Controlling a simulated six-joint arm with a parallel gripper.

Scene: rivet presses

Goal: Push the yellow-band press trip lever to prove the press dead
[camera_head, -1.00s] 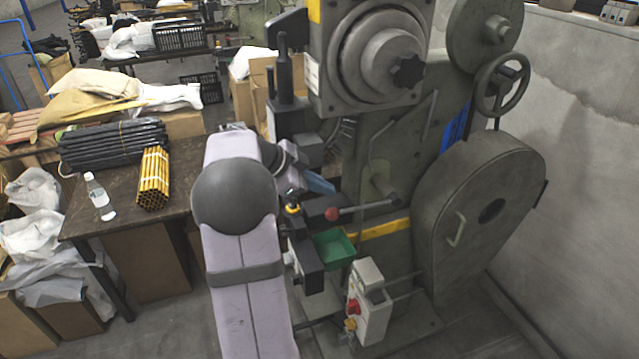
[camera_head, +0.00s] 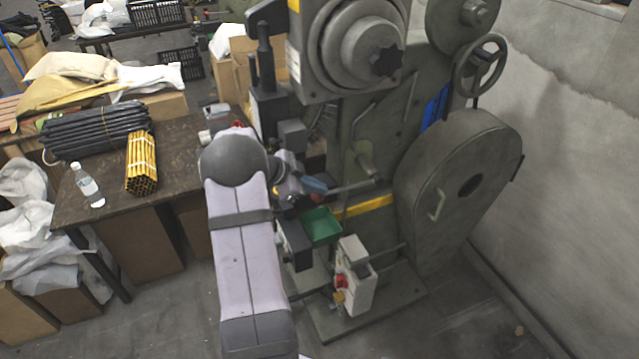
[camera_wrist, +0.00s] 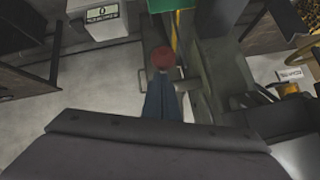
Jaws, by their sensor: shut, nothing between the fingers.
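The yellow-band press (camera_head: 345,160) stands right of centre in the head view, with a yellow band (camera_head: 365,206) across its frame. Its trip lever (camera_head: 352,187) is a thin rod running out to the left. My gripper (camera_head: 315,187) is at the lever's left end, its blue fingers shut and empty, largely covering the lever's red ball knob. In the wrist view the red knob (camera_wrist: 163,58) shows just beyond the closed fingertips (camera_wrist: 160,76). They look very close to it or against it; I cannot tell whether they touch.
A green tray (camera_head: 321,226) sits just below the lever. A control box (camera_head: 357,285) with a red button stands lower down. The big flywheel guard (camera_head: 465,190) is to the right. A table (camera_head: 185,160) with black and yellow rod bundles stands to the left.

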